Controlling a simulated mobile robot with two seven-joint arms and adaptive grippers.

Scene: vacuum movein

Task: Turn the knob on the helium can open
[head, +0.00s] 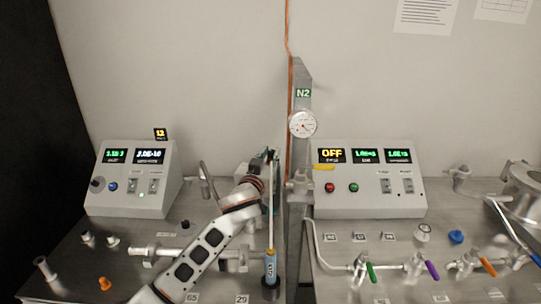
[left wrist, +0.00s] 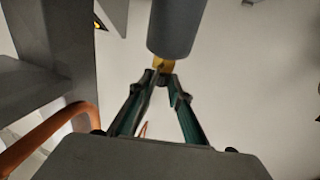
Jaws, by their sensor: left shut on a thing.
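A slim blue can (head: 270,268) with a yellow top stands upright at the front middle of the bench in the head view. A thin pale rod (head: 271,205) rises above it. My left arm comes in from the lower left, and my left gripper (head: 270,155) is beside the grey upright post, near the rod's upper end. In the left wrist view, my left gripper (left wrist: 163,72) has its fingertips closed on a small brass-yellow knob (left wrist: 163,63) at the end of a grey cylinder (left wrist: 175,25). I cannot tell whether the knob has turned. My right gripper is not in view.
The grey post (head: 299,210) carries a round gauge (head: 302,124) and an N2 label. Control boxes stand left (head: 130,180) and right (head: 370,180). Valves with green (head: 370,271), purple (head: 432,271) and orange (head: 487,267) handles fill the front right.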

